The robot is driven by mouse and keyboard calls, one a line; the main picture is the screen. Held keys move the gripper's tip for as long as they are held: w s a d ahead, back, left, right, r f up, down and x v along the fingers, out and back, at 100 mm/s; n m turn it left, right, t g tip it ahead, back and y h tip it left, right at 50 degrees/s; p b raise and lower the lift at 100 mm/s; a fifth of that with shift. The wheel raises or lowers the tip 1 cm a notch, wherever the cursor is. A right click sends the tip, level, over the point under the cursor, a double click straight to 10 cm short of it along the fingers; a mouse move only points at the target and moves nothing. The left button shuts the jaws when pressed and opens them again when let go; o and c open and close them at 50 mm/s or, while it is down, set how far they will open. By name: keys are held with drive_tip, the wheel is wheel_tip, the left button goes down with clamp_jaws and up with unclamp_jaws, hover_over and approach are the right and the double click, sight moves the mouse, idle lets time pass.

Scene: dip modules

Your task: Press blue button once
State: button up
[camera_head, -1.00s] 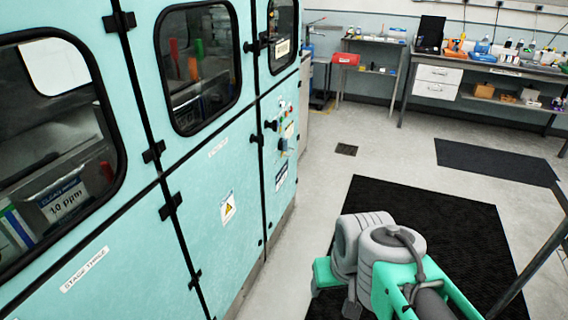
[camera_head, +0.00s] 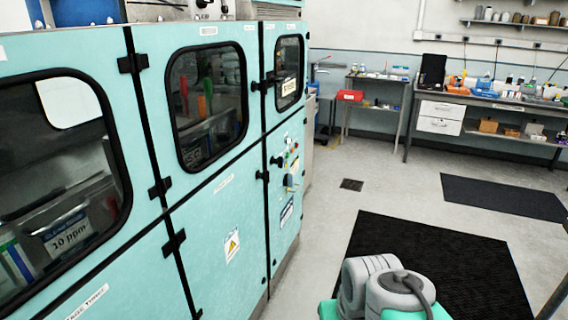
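A small control panel (camera_head: 285,166) is on the right end of the turquoise cabinet (camera_head: 218,215). It carries several tiny controls, including small green and red spots. A blue spot (camera_head: 288,181) sits low on this panel; it is too small to tell whether it is a button or a knob. My arm shows at the bottom right as grey and green links. My gripper and its fingertips are not in the picture, and nothing of mine is seen touching the panel.
A black floor mat (camera_head: 440,265) lies right of the cabinet, with a second mat (camera_head: 500,197) farther off. A workbench (camera_head: 480,100) with bottles and a small shelf table (camera_head: 375,105) with a red box stand at the back. Grey floor between them is clear.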

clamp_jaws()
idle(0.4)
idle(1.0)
